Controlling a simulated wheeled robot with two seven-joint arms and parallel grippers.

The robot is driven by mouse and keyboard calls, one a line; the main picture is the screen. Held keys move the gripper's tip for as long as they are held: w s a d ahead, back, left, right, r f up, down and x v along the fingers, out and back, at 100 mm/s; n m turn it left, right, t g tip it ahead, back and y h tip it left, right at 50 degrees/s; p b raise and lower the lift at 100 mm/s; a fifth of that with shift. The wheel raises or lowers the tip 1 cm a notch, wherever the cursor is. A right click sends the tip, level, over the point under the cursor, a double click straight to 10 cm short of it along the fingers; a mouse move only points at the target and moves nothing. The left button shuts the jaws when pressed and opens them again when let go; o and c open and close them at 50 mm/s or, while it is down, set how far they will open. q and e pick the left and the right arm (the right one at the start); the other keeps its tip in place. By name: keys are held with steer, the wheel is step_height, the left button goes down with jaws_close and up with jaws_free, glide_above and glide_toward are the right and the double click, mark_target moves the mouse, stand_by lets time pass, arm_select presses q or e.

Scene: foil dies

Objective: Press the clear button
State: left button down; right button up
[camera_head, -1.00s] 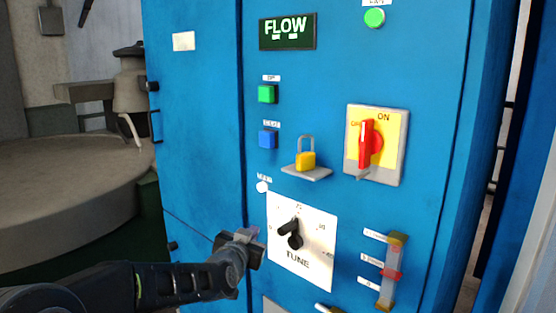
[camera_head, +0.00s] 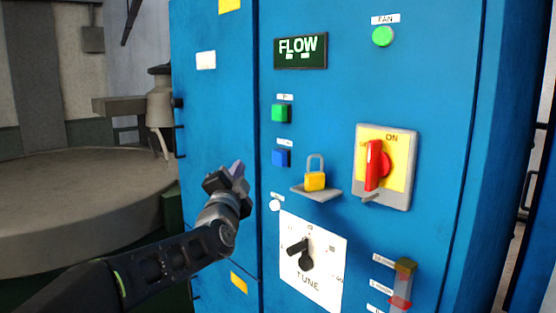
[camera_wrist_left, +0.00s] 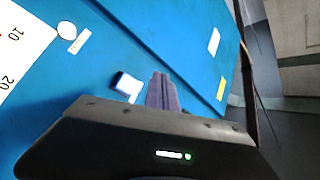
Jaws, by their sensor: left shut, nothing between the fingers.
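A blue square button (camera_head: 281,157) is on the blue cabinet front, below a green square button (camera_head: 281,113). The small label above the blue button is too blurred to read surely. A round white button (camera_head: 275,205) with a blurred label is lower down. My left gripper (camera_head: 237,170) is shut and empty, left of the blue button in the head view, and apart from it as far as I can tell. In the left wrist view its fingers (camera_wrist_left: 163,92) are together beside the blue button (camera_wrist_left: 122,96). My right gripper is out of view.
A yellow padlock (camera_head: 315,180) sits on a small shelf right of the buttons. A red rotary switch (camera_head: 375,165) is further right. The TUNE dial (camera_head: 305,255) is below, a FLOW display (camera_head: 300,50) above. The cabinet front near my left gripper is flat.

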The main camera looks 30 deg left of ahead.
arm_select(q)
steer(key=shift+a, duration=0.1)
steer(key=p, duration=0.4)
glide_toward(273, 155)
steer(key=shift+w+a+r, duration=0.3)
steer(key=shift+w+a, duration=0.6)
steer(key=shift+w, duration=0.05)
steer(key=shift+w+a+r, duration=0.3)
steer(key=shift+w+a, duration=0.55)
steer(key=shift+w, duration=0.05)
stand_by(0.5)
steer(key=shift+w+d, duration=0.1)
steer(key=shift+w, duration=0.3)
steer(key=shift+w+d+p, duration=0.2)
steer(key=shift+w+p, duration=0.25)
stand_by(0.8)
steer(key=shift+s+a+b, duration=0.25)
steer(key=shift+s+b, duration=0.15)
steer(key=shift+s, duration=0.45)
